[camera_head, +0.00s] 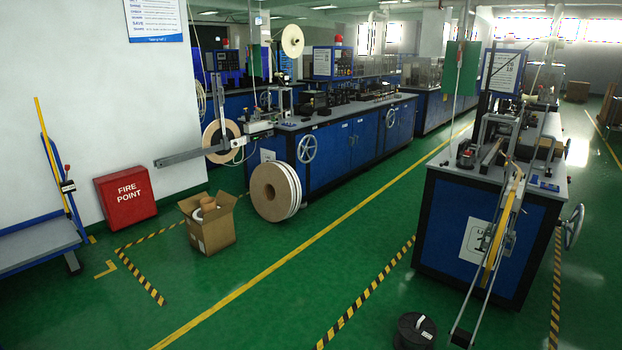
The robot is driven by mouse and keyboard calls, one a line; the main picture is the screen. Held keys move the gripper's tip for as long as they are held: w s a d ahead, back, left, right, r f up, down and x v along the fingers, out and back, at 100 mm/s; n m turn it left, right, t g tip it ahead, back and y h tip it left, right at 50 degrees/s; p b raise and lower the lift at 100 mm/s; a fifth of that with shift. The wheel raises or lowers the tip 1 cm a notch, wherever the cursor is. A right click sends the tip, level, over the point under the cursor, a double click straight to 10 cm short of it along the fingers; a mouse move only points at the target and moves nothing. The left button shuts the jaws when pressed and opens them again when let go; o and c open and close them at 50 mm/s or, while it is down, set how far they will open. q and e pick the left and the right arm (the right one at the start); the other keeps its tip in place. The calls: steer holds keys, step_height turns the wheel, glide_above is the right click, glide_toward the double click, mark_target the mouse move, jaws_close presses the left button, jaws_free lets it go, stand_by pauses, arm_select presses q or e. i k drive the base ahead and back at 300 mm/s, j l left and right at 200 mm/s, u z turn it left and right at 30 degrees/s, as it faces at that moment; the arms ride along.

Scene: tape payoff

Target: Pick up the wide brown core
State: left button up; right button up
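An open cardboard box (213,236) stands on the green floor left of centre. A brown cylinder (207,203), which looks like the wide brown core, sticks up out of it, with its lower part hidden by the box. A white ring-shaped piece (196,214) lies beside it in the box. Neither of my grippers shows in the head view.
A large reel (270,191) stands on the floor right of the box, near a long blue machine bench (340,145). A red fire point box (126,195) stands left. A blue machine (490,235) with a tape arm stands right. A black spool (414,332) lies at the front. The middle floor is clear.

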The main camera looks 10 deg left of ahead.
mark_target(210, 211)
steer(key=i+j+u, duration=0.1)
steer(key=i+u, duration=1)
steer(key=i, duration=1.3)
steer(key=i+j, duration=0.1)
steer(key=i, duration=0.35)
steer(key=i+z, duration=0.1)
steer(key=i, duration=0.3)
steer(key=i+l, duration=0.25)
steer(key=i, duration=0.2)
steer(key=i+l, duration=0.25)
steer(key=i, duration=0.25)
steer(key=i+l, duration=0.25)
steer(key=i, duration=0.2)
steer(key=i+l, duration=0.25)
steer(key=i, duration=0.25)
steer(key=i+l, duration=0.25)
steer(key=i, duration=0.6)
